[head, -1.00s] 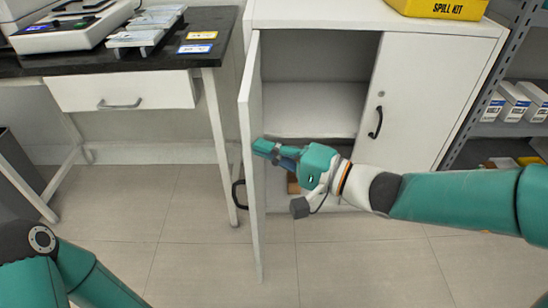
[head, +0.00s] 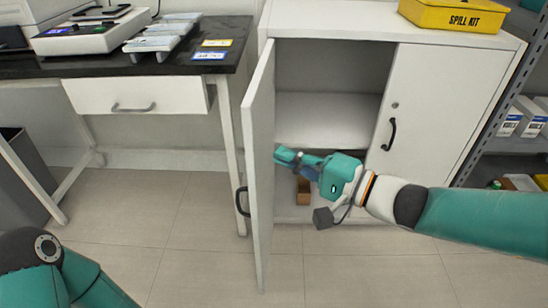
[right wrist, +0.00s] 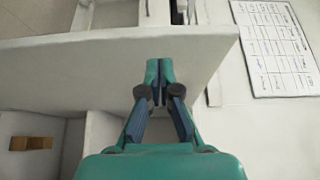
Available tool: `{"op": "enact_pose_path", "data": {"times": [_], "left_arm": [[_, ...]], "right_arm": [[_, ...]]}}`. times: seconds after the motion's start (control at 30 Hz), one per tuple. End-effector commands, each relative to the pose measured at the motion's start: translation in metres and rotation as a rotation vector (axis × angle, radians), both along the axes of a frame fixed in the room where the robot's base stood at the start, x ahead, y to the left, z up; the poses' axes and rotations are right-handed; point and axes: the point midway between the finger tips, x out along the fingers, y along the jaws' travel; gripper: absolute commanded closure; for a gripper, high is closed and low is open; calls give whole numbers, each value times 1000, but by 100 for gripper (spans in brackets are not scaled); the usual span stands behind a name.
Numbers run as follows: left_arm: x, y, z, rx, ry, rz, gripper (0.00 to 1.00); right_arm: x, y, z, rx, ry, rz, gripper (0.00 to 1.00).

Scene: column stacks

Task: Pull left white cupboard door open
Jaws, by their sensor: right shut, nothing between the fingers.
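The left white cupboard door (head: 260,150) stands open, swung out toward me, with its black handle (head: 242,202) on the outer face. My right gripper (head: 283,156) is shut and empty, on the inner side of this door. Its fingertips are at or very near the door's inner face; I cannot tell whether they touch. In the right wrist view the shut fingers (right wrist: 159,85) point at the white door panel (right wrist: 90,72). The right cupboard door (head: 430,115) is closed. My left arm shows at the bottom left, but its gripper is out of view.
A small brown box (head: 303,190) sits low inside the cupboard. A yellow spill kit (head: 452,14) stands on top. A dark-topped bench with a white drawer (head: 135,95) is on the left, and metal shelving on the right. The floor (head: 200,235) in front is clear.

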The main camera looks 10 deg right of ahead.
Motion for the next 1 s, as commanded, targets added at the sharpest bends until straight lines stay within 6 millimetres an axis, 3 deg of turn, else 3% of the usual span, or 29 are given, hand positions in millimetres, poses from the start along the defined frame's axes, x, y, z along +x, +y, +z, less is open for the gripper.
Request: {"op": "enact_pose_path", "data": {"times": [0.03, 0.2, 0.4, 0.6, 0.77, 0.87, 0.97, 1.0], "left_arm": [[0, 0, -3, 0, 0, 0, 60], [0, 0, 3, 0, 0, 0, 60], [0, 0, 5, 0, 0, 0, 60], [0, 0, 0, 0, 0, 0, 60], [0, 0, 0, 0, 0, 0, 60], [0, 0, 1, 0, 0, 0, 60], [0, 0, 1, 0, 0, 0, 60], [0, 0, 1, 0, 0, 0, 60]], "right_arm": [[-1, -11, -2, -2, -1, -4, 100], [-44, -6, 2, 0, -1, 2, 100], [-81, -3, 0, -1, -2, 7, 100], [-98, -2, 0, -1, -2, 10, 100], [-101, -1, -5, -9, 13, 17, 100], [-100, 3, -25, -44, 71, 39, 100], [-101, 9, -67, -123, 185, 86, 100], [-104, 11, -89, -168, 247, 110, 100]]}}
